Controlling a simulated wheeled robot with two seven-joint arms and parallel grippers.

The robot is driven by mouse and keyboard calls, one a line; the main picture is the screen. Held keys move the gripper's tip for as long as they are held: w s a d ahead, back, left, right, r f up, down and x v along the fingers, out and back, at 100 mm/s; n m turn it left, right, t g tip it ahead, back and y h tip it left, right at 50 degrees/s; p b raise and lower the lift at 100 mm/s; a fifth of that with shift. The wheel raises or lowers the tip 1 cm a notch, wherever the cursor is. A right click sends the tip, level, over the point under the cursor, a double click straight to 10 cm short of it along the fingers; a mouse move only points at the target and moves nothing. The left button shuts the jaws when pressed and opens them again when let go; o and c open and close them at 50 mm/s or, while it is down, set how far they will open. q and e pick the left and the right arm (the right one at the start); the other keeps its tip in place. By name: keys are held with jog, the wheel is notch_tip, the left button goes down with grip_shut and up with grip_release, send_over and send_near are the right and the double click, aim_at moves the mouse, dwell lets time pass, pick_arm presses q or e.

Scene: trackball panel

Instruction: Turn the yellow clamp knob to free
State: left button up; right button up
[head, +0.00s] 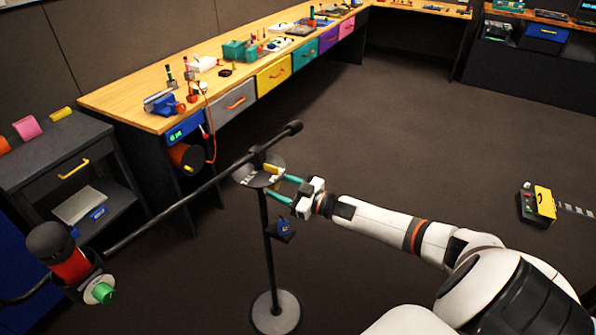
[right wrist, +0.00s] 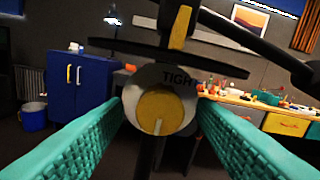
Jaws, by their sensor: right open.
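The yellow clamp knob (right wrist: 161,108) shows face-on in the right wrist view, with a pale line on its lower half. It sits on a round pale plate (right wrist: 181,74) with lettering that starts "TIGH" at its upper right; the rest is cut off by a finger. The knob belongs to a dark stand (head: 267,235) with a long slanting boom (head: 190,199). My right gripper (head: 283,190) is open, its teal fingers pointing at the clamp. In the right wrist view the fingers (right wrist: 160,125) lie left and right of the knob. My left gripper is not in view.
A round grey disc (head: 245,175) sits just under the boom's joint, and a small dark blue box (head: 284,230) hangs beside the pole. A red cylinder (head: 71,265) is at the boom's lower left.

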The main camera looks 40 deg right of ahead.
jog(key=b+v, duration=0.1)
jog(key=v, duration=1)
jog(key=shift+s, duration=0.15)
jog(key=shift+f, duration=0.1)
jog(key=s+f+m+g+h, duration=0.2)
jog(key=s+f, duration=0.3)
jog(key=f, duration=0.5)
jog(key=s+f+m+g+h, duration=0.1)
jog(key=s+f+g+h, duration=0.2)
jog(key=f, duration=0.7)
jog(key=s+f+m+g+h, duration=0.1)
jog(key=s+f+m+h, duration=0.1)
jog(key=s+f, duration=0.6)
jog(key=s+a+f+g, duration=0.4)
jog(key=s+a+f, duration=0.5)
jog(key=s, duration=0.3)
jog(key=s+a+f+g, duration=0.5)
jog(key=s+a+f, duration=0.5)
jog(key=s, duration=0.2)
jog(key=shift+a+f+n+g, duration=0.2)
jog(key=shift+f+n+g, duration=0.1)
jog(key=shift+f, duration=0.1)
